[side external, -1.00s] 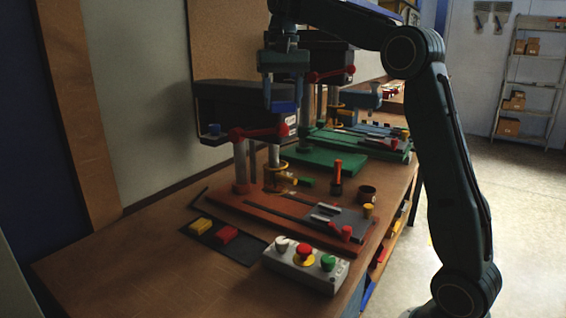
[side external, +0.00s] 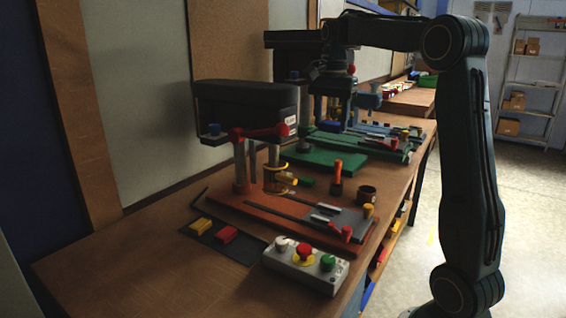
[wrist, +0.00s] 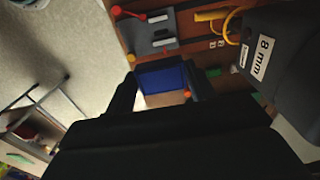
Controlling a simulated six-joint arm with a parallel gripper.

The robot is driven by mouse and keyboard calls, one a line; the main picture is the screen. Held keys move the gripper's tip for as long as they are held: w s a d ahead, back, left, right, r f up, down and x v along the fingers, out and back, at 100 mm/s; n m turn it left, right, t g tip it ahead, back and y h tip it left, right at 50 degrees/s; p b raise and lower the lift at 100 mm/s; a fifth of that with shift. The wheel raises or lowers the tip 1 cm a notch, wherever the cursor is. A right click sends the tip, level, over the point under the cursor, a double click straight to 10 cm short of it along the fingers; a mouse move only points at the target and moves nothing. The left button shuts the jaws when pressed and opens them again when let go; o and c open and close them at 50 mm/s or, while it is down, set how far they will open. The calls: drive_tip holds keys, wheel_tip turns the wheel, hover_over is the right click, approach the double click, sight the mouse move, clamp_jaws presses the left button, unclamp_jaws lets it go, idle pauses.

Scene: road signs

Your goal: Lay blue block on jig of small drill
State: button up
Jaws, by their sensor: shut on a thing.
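The blue block (wrist: 162,78) is held between the fingers of my gripper (wrist: 160,88) in the wrist view. The front drill stands on a red-brown base (side external: 235,205) with a grey plate (side external: 345,221) and red knobs. A grey plate (wrist: 150,38) and a head marked 8 mm (wrist: 268,60) show in the wrist view. Farther back are drills on green bases (side external: 325,163). I cannot tell which drill is the small one.
A control box (side external: 306,268) with buttons stands at the front edge. An orange-handled tool (side external: 337,178) and a dark cup (side external: 366,194) stand between drills.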

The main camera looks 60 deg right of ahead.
hover_over(325, 216)
wheel_tip(325, 216, down, 21)
drive_tip(key=shift+a+r, duration=0.1)
idle(0.8)
drive_tip(key=shift+f, duration=2.2)
drive_tip(key=shift+f, duration=0.15)
drive_tip(key=o, duration=1.1)
drive_tip(key=shift+c, duration=0.2)
wheel_tip(325, 216, up, 12)
